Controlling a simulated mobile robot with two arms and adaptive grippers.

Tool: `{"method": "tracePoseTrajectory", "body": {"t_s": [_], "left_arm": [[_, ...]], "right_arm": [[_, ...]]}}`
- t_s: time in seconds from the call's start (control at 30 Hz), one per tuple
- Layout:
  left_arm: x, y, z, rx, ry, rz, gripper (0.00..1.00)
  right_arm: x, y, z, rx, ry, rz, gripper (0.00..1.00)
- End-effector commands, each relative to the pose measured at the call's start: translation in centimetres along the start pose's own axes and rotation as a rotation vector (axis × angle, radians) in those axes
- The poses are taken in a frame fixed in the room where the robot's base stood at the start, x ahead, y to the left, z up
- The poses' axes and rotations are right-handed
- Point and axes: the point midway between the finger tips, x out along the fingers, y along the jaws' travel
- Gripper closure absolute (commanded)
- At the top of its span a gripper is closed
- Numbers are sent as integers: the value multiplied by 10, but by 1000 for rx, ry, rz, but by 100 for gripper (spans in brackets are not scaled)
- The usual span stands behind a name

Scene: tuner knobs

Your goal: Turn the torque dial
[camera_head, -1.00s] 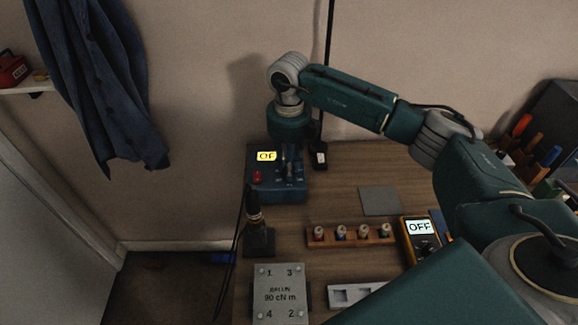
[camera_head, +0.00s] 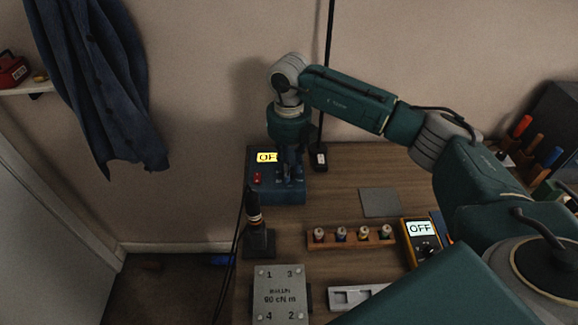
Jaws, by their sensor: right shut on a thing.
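A blue box (camera_head: 262,193) with a yellow display stands at the back left of the table. The visible part of its display (camera_head: 266,157) reads "OF", and the gripper covers its right end. A small red part (camera_head: 257,178) sits on the left of the box. My right gripper (camera_head: 288,175) points down at the box's upper face, its fingers shut on a knob there, which I take for the torque dial. The fingers hide the dial, so its setting cannot be read. My left gripper is not in view.
A dark upright tool (camera_head: 255,212) stands in a holder before the box. A grey plate (camera_head: 281,292) reads "90 cN m". A wooden rack (camera_head: 352,244) of spools, a yellow meter (camera_head: 420,238) reading OFF and a grey mat (camera_head: 380,201) lie to the right.

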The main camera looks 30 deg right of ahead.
Motion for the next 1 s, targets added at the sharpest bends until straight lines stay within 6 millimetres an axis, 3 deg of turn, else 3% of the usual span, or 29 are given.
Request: {"method": "tracePoseTrajectory", "body": {"t_s": [0.03, 0.13, 0.4, 0.53, 1.0], "left_arm": [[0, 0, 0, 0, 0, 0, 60], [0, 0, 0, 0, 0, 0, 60], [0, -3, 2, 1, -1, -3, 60], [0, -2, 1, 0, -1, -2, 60], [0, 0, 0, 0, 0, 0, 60]], "right_arm": [[-2, 0, 2, 1, -6, 1, 73], [-2, 0, 2, 1, -5, 1, 56], [-1, 0, 1, 0, -2, 0, 56], [-10, 0, 1, -1, -4, 2, 56], [-101, 0, 1, 0, -6, 2, 56]]}}
